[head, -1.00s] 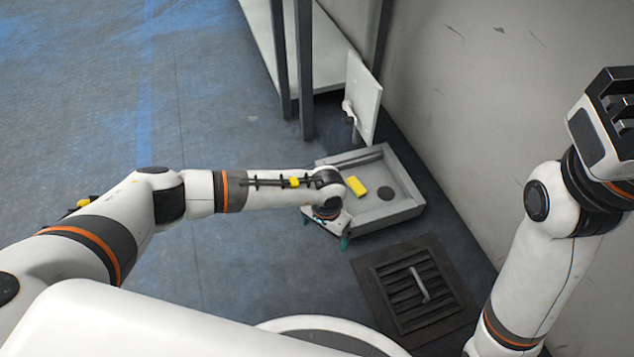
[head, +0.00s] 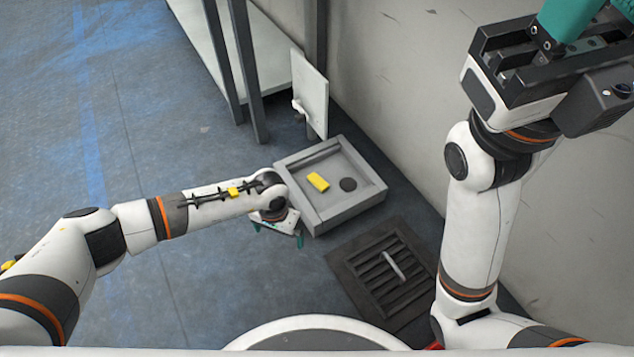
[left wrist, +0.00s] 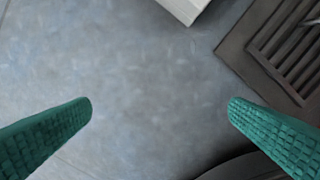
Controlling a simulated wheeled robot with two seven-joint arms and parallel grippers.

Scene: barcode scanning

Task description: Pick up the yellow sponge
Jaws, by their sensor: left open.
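The yellow sponge (head: 318,182) lies inside a low grey tray-like basin (head: 350,210) on the floor, beside a dark round drain. My left gripper (head: 278,234) points down just outside the basin's left front edge, apart from the sponge. In the left wrist view, its green fingers (left wrist: 160,112) are spread wide with only bare floor between them, and the sponge is out of that view. My right gripper (head: 570,20) is raised at the upper right, with a green finger partly cut off by the frame's top edge.
A dark floor grate (head: 375,285) with a pale bar on it lies in front of the basin. A white panel with a tap (head: 311,95) stands behind the basin. A shelf with dark posts (head: 240,70) and the wall bound the back and right. Floor at left is clear.

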